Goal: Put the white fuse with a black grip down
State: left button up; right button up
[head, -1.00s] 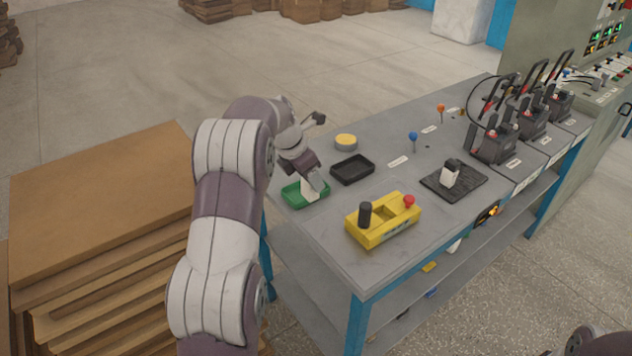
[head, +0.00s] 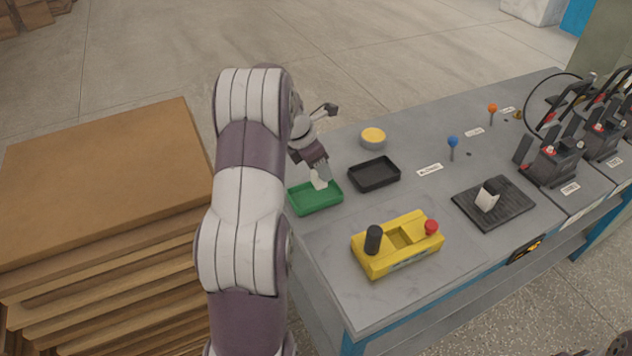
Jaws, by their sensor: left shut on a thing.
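My left gripper (head: 317,171) is over the back part of a small green tray (head: 314,207) at the left end of the bench. It is shut on a white fuse (head: 319,182), whose lower part shows below the fingers. Its grip is hidden by the gripper. I cannot tell whether the fuse touches the tray floor. Another white fuse with a dark grip (head: 487,199) stands on a black ribbed pad (head: 511,211) to the right. My right gripper is not in view.
A black tray (head: 374,174) lies beside the green one, with a round yellow-topped object (head: 373,138) behind it. A yellow box (head: 388,258) with a black knob and red button stands in front. Black switches (head: 557,162) line the right. Stacked brown boards (head: 100,180) are left of the bench.

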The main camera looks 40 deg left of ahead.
aim_at(313, 179)
pick_arm(q)
jog(key=shift+s+a+f, duration=0.3)
jog(key=shift+s+f, duration=0.15)
jog(key=shift+f, duration=0.15)
notch_tip(313, 179, down, 3)
jog(key=shift+s+b, duration=0.1)
jog(key=shift+b, duration=0.2)
jog(key=shift+f, duration=0.25)
jog(key=o, duration=1.2)
jog(key=shift+f, duration=0.1)
jog(key=shift+c, duration=0.2)
